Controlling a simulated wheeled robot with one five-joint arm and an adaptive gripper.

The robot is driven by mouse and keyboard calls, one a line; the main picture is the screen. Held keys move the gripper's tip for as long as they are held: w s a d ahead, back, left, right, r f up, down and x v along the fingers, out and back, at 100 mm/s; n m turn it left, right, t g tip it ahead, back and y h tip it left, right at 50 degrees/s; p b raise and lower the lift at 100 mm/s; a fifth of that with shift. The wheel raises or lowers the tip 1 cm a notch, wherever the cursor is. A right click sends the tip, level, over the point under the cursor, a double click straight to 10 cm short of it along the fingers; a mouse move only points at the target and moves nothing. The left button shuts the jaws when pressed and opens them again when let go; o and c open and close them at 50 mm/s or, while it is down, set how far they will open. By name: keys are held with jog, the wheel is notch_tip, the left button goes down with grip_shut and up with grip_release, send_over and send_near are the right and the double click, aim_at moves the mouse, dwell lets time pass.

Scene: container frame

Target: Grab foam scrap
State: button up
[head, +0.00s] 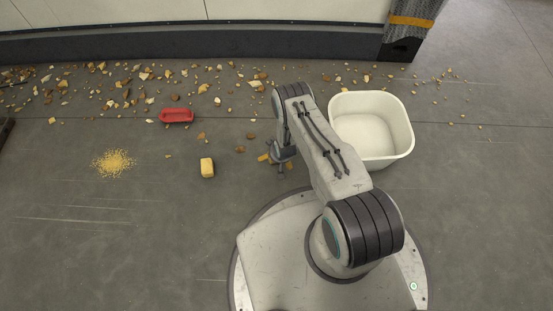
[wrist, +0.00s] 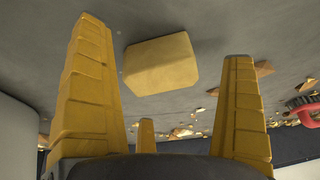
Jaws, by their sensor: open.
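The foam scrap is a small yellow block (head: 207,167) lying on the grey floor, left of my arm in the head view. In the wrist view the block (wrist: 160,65) shows whole, between and beyond my yellow fingers. My gripper (wrist: 162,42) is open with nothing between its fingers. In the head view my gripper (head: 270,159) is partly hidden under my arm, to the right of the block and apart from it.
A white bin (head: 402,142) stands right of my arm, empty where visible. Scattered debris (head: 145,75) lines the wall. Floor around the block is mostly clear.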

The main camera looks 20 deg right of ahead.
jog(key=shift+w+f+b, duration=0.2)
jog(key=shift+f+b, duration=0.4)
jog(key=shift+c, duration=0.2)
jog(key=c, duration=1)
